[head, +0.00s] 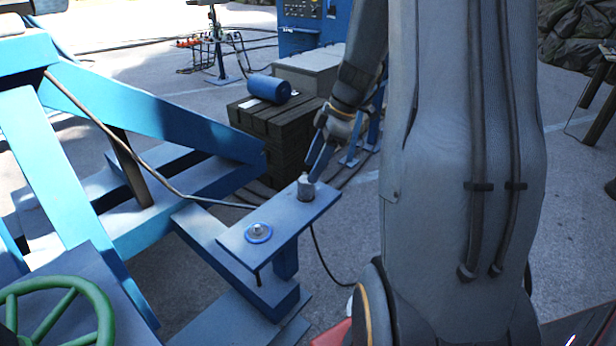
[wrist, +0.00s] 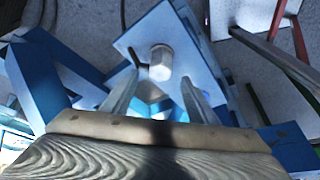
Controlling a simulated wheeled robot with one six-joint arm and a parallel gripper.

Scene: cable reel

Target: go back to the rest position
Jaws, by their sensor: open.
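My gripper (head: 317,168) hangs at the end of my arm, pointing down over the far end of a blue bracket plate (head: 278,222). A small grey cylindrical fitting (head: 306,190) stands upright on that plate, just below my fingertips. In the wrist view my gripper (wrist: 159,78) has its two fingers well apart, and the fitting (wrist: 160,58) shows between and just beyond their tips. I see no grip on it. Whether a finger touches it cannot be told. Part of my gripper is foreshortened in the head view.
A round stud in a blue ring (head: 258,232) sits on the plate's near end. The blue reel frame (head: 150,108) fills the left, with a green handwheel (head: 62,310) in front. A dark crate stack (head: 272,135) bearing a blue roll (head: 268,88) stands behind. A cable (head: 322,262) hangs below the plate.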

